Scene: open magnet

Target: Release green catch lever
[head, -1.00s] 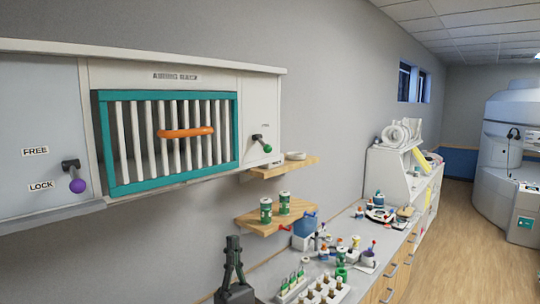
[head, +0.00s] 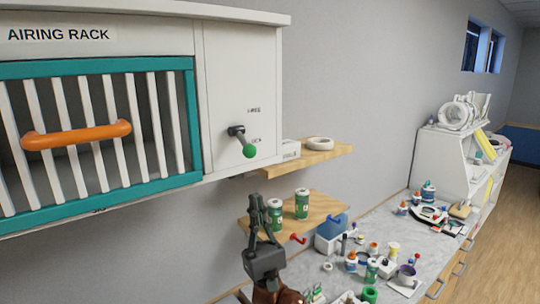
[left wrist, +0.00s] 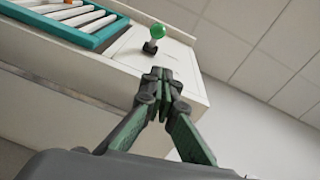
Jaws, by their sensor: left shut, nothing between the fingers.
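The green catch lever (head: 249,151) is on the right part of the white wall cabinet's front. Its dark pivot (head: 236,131) sits above the green knob, and the arm slopes down to the right, near the lower of two small blurred labels. My left gripper (head: 257,203) points upward below the lever, apart from it, with its fingers shut and empty. In the left wrist view the green lever (left wrist: 155,32) shows just beyond the closed fingertips (left wrist: 160,84), with a gap between. My right gripper is out of view.
The teal-framed barred door (head: 100,130) has an orange handle (head: 77,135) and is closed. Wooden shelves (head: 325,157) stick out right of the cabinet; the lower one (head: 322,212) holds green cans close behind my gripper. A cluttered counter (head: 345,285) lies below.

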